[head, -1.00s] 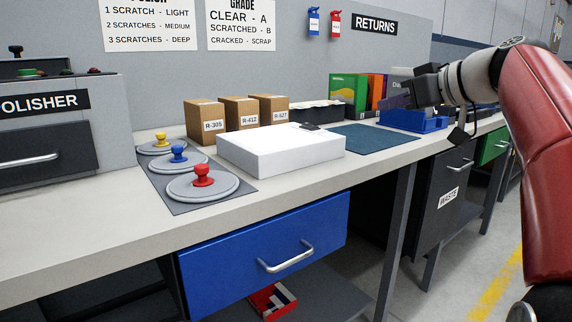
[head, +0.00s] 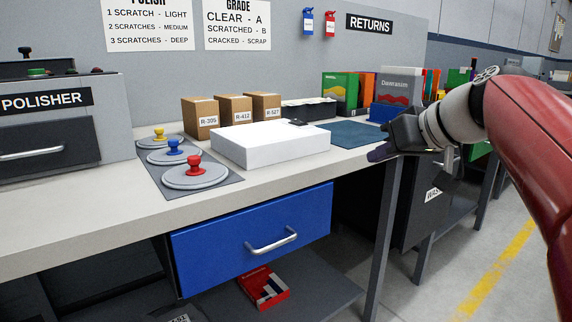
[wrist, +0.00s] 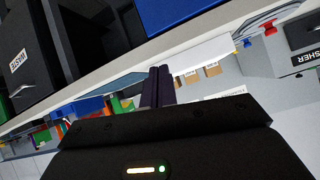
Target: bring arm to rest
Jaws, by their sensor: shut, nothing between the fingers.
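My gripper (head: 380,153) is at the right in the head view, at the front edge of the workbench (head: 90,212), near the dark blue mat (head: 362,134). It holds nothing. In the wrist view its dark fingers (wrist: 158,86) are together, and the bench appears tilted behind them. My red and grey arm reaches in from the right side of the head view.
A white box (head: 270,150) and cartons (head: 233,110) stand on the bench. Round lidded discs (head: 196,178) lie to the left, beside the polisher (head: 60,130). A blue drawer (head: 255,235) is below. The floor (head: 450,265) at the right is clear.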

